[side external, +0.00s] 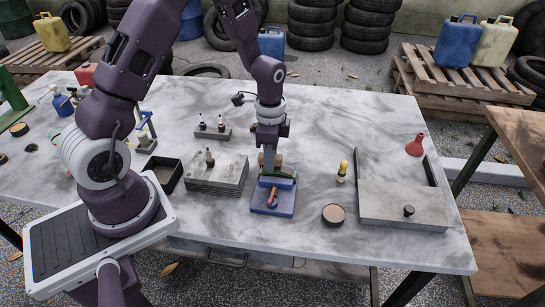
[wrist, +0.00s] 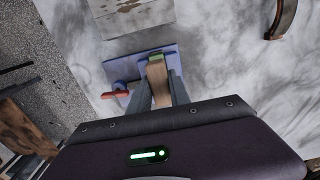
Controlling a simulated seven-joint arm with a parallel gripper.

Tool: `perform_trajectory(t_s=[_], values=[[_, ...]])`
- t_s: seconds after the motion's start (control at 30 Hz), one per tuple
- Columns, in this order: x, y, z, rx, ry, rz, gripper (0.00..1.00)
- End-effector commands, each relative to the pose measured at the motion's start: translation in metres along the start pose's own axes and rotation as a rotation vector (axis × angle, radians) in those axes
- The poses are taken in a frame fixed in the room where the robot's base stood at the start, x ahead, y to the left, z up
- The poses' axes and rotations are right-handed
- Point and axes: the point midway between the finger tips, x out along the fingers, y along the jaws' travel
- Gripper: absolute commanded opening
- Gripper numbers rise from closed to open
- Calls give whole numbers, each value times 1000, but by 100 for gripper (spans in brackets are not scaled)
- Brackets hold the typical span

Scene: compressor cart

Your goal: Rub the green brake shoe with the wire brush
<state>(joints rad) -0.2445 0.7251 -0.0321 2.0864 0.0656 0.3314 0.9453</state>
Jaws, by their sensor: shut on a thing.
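My gripper (side external: 270,160) points down over a blue holder (side external: 272,207) with a red handle (side external: 272,194) near the table's front middle. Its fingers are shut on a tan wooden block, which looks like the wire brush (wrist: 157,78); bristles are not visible. A thin green strip, apparently the green brake shoe (side external: 281,173), shows just below the block, at the top of the holder. In the wrist view a bit of green (wrist: 155,54) shows at the block's far end. The block hides most of the shoe, and I cannot tell whether they touch.
A yellow-topped bottle (side external: 342,171), a round tin (side external: 334,214) and a grey tray (side external: 405,205) are to the right. A red funnel (side external: 415,146) stands far right.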

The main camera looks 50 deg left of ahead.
Motion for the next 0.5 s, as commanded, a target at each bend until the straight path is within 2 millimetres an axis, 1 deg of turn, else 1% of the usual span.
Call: perform_trajectory(t_s=[0.5], values=[[-1, 0, -48, 1, 1, -2, 0]])
